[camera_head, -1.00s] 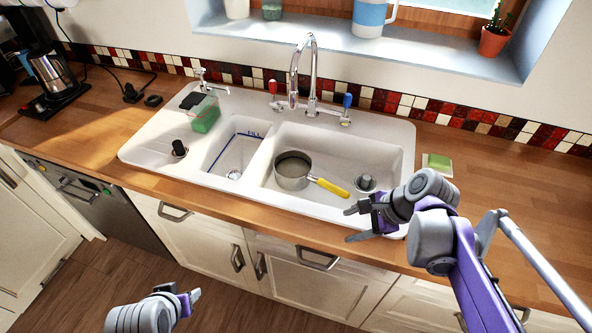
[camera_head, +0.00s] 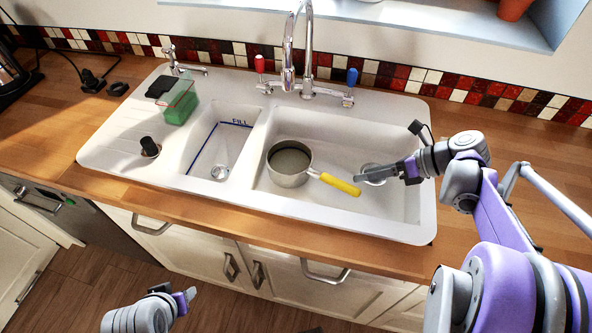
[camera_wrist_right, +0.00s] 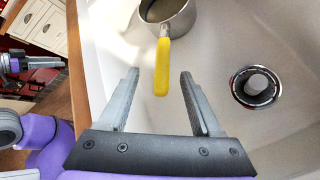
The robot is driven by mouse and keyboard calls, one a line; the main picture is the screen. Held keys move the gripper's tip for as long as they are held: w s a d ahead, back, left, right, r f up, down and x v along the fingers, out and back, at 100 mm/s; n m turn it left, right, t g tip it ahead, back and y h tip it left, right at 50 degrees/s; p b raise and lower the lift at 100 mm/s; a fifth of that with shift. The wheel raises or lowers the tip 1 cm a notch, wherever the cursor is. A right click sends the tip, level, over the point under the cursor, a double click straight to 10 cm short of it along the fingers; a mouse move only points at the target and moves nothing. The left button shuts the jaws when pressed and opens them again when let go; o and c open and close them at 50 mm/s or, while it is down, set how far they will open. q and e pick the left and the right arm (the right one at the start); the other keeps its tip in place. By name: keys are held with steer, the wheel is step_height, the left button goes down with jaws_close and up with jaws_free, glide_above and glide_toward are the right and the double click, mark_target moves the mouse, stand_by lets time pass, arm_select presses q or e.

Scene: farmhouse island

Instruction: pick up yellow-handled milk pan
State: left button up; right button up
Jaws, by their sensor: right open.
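The milk pan (camera_head: 289,165) is a small metal pan with a yellow handle (camera_head: 341,185). It sits in the large right basin of the white sink, its handle pointing right toward my right gripper. My right gripper (camera_head: 382,174) is over the right part of this basin, open and empty. In the right wrist view the yellow handle (camera_wrist_right: 162,68) lies between the lines of the two fingers (camera_wrist_right: 159,78), with the pan body (camera_wrist_right: 170,14) beyond. My left gripper (camera_head: 188,296) is low at the bottom left, away from the sink; its jaw state is unclear.
The white sink (camera_head: 105,150) is set in a wooden counter (camera_head: 45,128). A chrome faucet (camera_head: 307,60) rises behind the basins. A green soap container (camera_head: 180,105) stands at the back left. The drain (camera_wrist_right: 256,87) lies right of the handle in the right wrist view.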

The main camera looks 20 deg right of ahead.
mark_target(340, 181)
steer(key=x, duration=0.4)
steer(key=shift+w, duration=0.25)
steer(key=shift+a+f, duration=0.25)
steer(key=shift+a, duration=0.05)
steer(key=shift+f+x, duration=0.25)
steer(key=shift+x, duration=2.7)
steer(key=shift+d, duration=0.25)
jaws_close()
